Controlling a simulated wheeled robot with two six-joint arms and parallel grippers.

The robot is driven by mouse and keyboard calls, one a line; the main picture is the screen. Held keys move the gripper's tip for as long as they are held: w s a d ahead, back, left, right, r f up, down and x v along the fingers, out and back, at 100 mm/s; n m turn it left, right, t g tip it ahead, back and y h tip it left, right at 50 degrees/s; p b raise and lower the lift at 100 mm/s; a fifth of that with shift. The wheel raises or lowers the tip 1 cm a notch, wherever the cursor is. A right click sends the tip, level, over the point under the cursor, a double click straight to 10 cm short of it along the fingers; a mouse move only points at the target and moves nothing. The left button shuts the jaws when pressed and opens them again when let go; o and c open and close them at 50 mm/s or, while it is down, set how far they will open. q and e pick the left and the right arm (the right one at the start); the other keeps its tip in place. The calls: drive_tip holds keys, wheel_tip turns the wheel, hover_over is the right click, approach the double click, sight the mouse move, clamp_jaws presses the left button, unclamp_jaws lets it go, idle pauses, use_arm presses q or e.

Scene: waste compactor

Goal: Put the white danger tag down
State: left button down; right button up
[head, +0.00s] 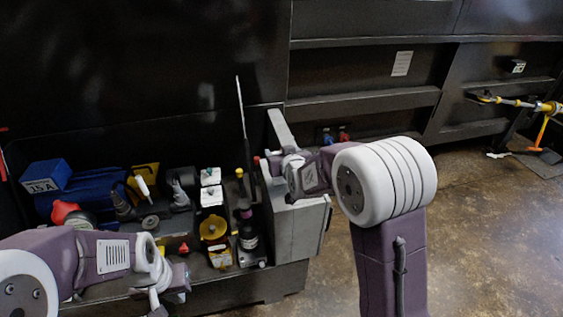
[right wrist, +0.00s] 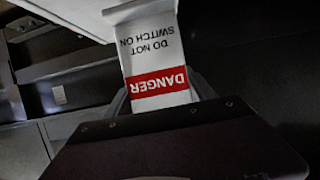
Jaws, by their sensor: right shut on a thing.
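The white danger tag (right wrist: 152,45) is in the right wrist view, with a red band; its lettering is upside down. My right gripper (right wrist: 161,98) is shut on its lower end, and the dark gripper body hides that end. In the head view my right gripper (head: 281,165) is above the right end of the tool-filled bench. A pale strip (head: 281,130) standing up from it appears to be the tag, seen nearly edge-on. My left gripper (head: 170,286) is low at the left, in front of the bench; its finger opening is unclear.
The bench (head: 285,280) carries a blue 15 A box (head: 45,176), several small tools and a dark bottle (head: 248,228). A grey box (head: 299,225) is under my right gripper. A thin rod (head: 241,105) rises close by. Open floor (head: 480,220) lies to the right.

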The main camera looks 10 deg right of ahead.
wheel_tip(320, 180, down, 4)
drive_tip(key=shift+w+r, duration=0.1)
drive_tip(key=shift+r, duration=0.15)
drive_tip(key=shift+r, duration=0.1)
drive_tip(key=shift+b, duration=0.4)
drive_tip(key=o, duration=1.4)
drive_tip(key=shift+f, duration=0.2)
